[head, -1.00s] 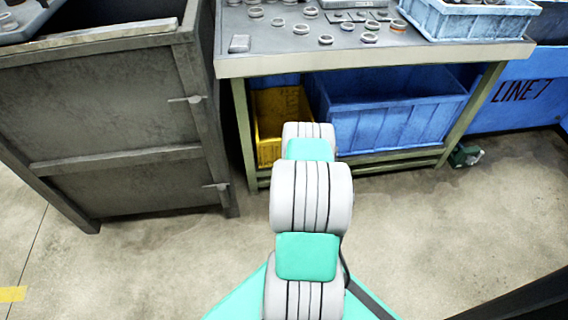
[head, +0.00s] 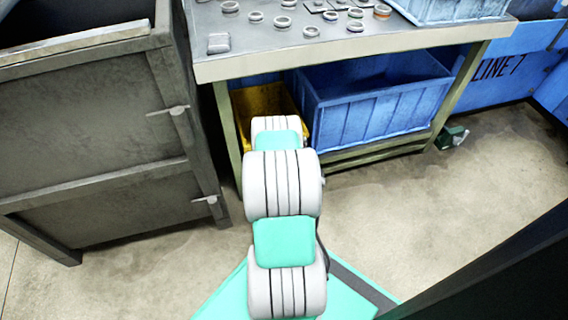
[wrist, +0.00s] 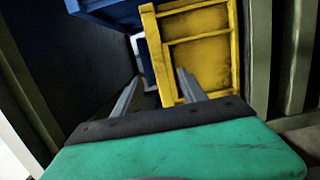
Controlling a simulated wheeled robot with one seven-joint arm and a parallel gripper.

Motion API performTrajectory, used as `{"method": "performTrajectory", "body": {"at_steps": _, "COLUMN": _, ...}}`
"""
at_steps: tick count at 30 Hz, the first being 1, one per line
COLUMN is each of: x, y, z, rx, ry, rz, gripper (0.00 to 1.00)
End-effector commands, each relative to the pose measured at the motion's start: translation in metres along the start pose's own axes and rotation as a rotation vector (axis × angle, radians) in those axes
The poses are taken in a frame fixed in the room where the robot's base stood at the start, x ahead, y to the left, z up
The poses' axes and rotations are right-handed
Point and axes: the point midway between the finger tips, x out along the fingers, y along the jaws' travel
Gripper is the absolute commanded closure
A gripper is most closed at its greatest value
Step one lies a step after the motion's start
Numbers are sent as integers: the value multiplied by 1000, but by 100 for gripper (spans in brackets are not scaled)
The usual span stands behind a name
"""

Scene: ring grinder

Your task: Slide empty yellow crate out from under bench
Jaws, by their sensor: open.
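The yellow crate (head: 258,101) sits under the bench (head: 330,62) at its left end, beside a large blue crate (head: 375,108). My arm hides part of it in the head view. In the wrist view the yellow crate (wrist: 200,52) is ahead, showing ribbed yellow surfaces. My gripper (wrist: 158,86) is open, with its two grey fingers apart and pointing at the crate's near end. The right finger overlaps the yellow crate in the picture; I cannot tell whether it touches.
A grey metal cabinet (head: 100,130) stands close on the left. Rings lie on the bench top near a light blue tray (head: 450,8). A small green object (head: 450,136) is on the floor by the right bench leg. The floor in front is clear.

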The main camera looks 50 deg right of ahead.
Motion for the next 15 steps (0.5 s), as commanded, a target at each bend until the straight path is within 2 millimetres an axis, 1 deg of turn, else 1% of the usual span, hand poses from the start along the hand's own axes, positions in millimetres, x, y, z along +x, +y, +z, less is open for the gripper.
{"method": "performTrajectory", "body": {"at_steps": 1, "x": 9, "y": -4, "z": 0, "rx": -1, "ry": 1, "rz": 0, "gripper": 51}}
{"method": "performTrajectory", "body": {"at_steps": 3, "x": 21, "y": -3, "z": 0, "rx": -1, "ry": 1, "rz": 0, "gripper": 51}}
{"method": "performTrajectory", "body": {"at_steps": 7, "x": 38, "y": -3, "z": 1, "rx": 0, "ry": -1, "rz": -1, "gripper": 51}}
{"method": "performTrajectory", "body": {"at_steps": 10, "x": 45, "y": -2, "z": 1, "rx": 0, "ry": -2, "rz": -2, "gripper": 51}}
{"method": "performTrajectory", "body": {"at_steps": 15, "x": 47, "y": -1, "z": 1, "rx": -1, "ry": -3, "rz": -2, "gripper": 51}}
